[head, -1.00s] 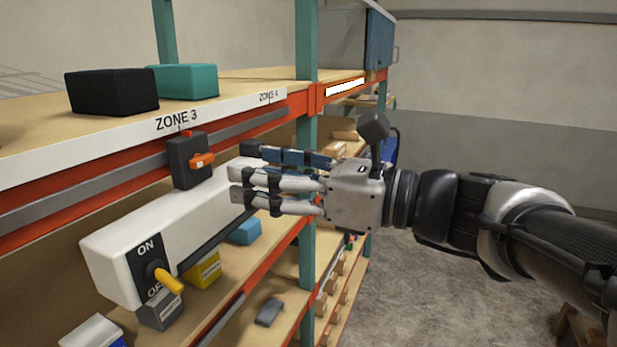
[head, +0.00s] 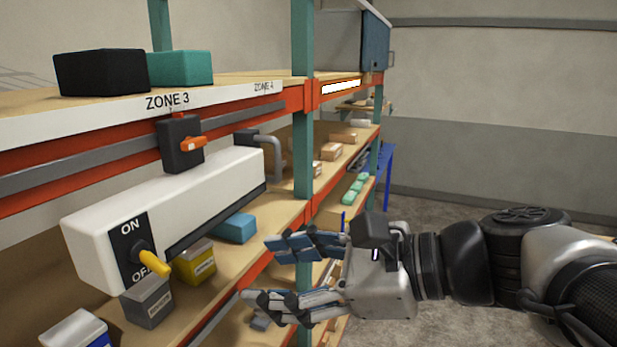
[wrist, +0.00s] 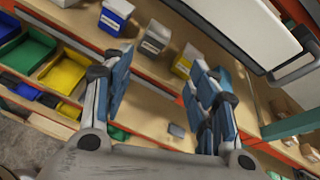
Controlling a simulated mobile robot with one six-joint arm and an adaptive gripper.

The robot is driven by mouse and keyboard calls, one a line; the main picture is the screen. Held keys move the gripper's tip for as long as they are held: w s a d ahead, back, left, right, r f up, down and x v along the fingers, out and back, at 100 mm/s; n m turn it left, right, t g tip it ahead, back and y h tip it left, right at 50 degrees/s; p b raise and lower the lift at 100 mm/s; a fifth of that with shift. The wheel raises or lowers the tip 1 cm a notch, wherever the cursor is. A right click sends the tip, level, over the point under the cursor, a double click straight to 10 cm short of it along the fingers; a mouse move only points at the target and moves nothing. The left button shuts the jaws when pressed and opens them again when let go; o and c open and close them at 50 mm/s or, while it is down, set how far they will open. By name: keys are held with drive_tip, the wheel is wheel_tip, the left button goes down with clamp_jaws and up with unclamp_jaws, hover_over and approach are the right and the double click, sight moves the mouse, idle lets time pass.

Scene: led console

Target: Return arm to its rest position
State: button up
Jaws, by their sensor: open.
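My gripper (head: 285,275) is open and empty in the head view, with its fingers pointing left toward the shelf rack. It is right of and below the white console (head: 170,208), clear of it. The console has a black ON/OFF plate with a yellow lever (head: 153,263) that points down and to the right, over the OFF label. In the wrist view, my gripper (wrist: 163,82) has its fingers spread, with shelf boards between and beyond them. Part of the white console (wrist: 238,28) shows at the upper right there.
A teal upright (head: 303,130) of the rack stands near my gripper. Small boxes, including a yellow one (head: 197,262), stand on the shelf below. Open floor (head: 425,192) lies to the right.

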drive_tip(key=s+d+f+n+g+h+b, duration=0.1)
drive_tip(key=s+d+f+n+h+b, duration=0.2)
drive_tip(key=f, duration=0.7)
drive_tip(key=s+d+f+n+h+b, duration=0.1)
drive_tip(key=s+f+n+h+b, duration=0.25)
drive_tip(key=f, duration=0.65)
drive_tip(key=s+d+f+n+h+b, duration=0.2)
drive_tip(key=d+f+n+h+b, duration=0.1)
drive_tip(key=d+f+n, duration=0.3)
drive_tip(key=s+d+f+n+h+b, duration=0.2)
drive_tip(key=d+f+n+b, duration=0.3)
drive_tip(key=f, duration=0.4)
drive_tip(key=shift+s+d+f+n+t+h, duration=0.25)
drive_tip(key=shift+d+f+n+t+h, duration=0.2)
drive_tip(key=shift+d+h, duration=0.5)
drive_tip(key=shift+d, duration=0.15)
